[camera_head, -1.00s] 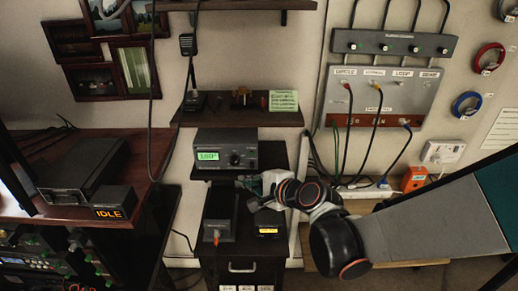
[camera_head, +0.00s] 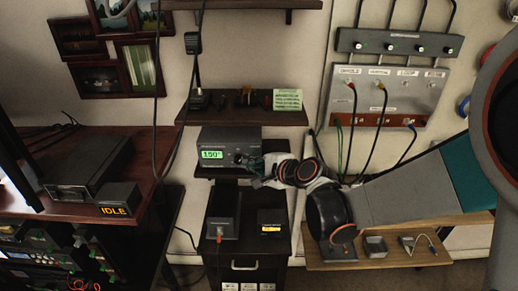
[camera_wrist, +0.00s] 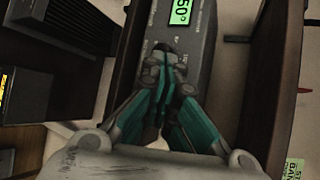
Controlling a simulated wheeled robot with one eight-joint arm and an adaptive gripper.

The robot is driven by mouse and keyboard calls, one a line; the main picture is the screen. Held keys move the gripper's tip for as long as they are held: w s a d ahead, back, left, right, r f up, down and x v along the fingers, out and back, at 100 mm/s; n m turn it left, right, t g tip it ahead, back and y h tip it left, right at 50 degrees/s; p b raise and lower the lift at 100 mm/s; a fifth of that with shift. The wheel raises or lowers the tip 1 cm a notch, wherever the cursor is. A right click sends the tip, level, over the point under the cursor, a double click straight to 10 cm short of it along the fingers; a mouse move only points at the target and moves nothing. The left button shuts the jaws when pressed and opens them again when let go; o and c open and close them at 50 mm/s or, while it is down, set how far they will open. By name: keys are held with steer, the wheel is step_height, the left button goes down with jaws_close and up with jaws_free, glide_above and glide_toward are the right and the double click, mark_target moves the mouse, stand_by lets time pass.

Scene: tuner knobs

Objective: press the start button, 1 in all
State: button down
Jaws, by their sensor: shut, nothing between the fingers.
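The grey tuner box (camera_head: 226,136) stands on the small shelf in the middle, with a green lit display (camera_head: 211,154) reading 150°. It also shows in the wrist view (camera_wrist: 198,50), its display (camera_wrist: 181,12) partly cut off. A dark round knob (camera_wrist: 162,47) on its face is just beyond my fingertips. My gripper (camera_head: 256,172) is shut and empty, right at the lower right of the tuner's front; it also shows in the wrist view (camera_wrist: 165,75). Whether it touches the box I cannot tell. I cannot make out a start button; my fingers cover part of the face.
Below stand a black box (camera_head: 225,210) and a small box with an amber display (camera_head: 271,220) on a dark cabinet. A shelf (camera_head: 240,117) hangs above the tuner. A box reading IDLE (camera_head: 118,200) is on the left desk. Cabled panels (camera_head: 390,92) hang at right.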

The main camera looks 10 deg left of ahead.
steer(key=shift+w+a, duration=0.25)
steer(key=shift+w, duration=0.85)
steer(key=shift+w, duration=0.1)
stand_by(0.6)
steer(key=shift+w+a, duration=0.1)
steer(key=shift+w, duration=0.2)
steer(key=shift+w+a, duration=0.1)
steer(key=shift+w, duration=0.25)
stand_by(0.6)
steer(key=shift+s, duration=0.1)
steer(key=shift+s+d+b, duration=0.2)
steer(key=shift+s+b, duration=0.15)
steer(key=shift+s, duration=0.3)
steer(key=shift+s, duration=0.15)
steer(key=shift+s+d, duration=0.2)
steer(key=shift+s, duration=0.55)
steer(key=shift+s+d, duration=0.2)
steer(key=shift+s, duration=0.6)
steer(key=shift+s+d, duration=0.2)
steer(key=shift+s, duration=0.55)
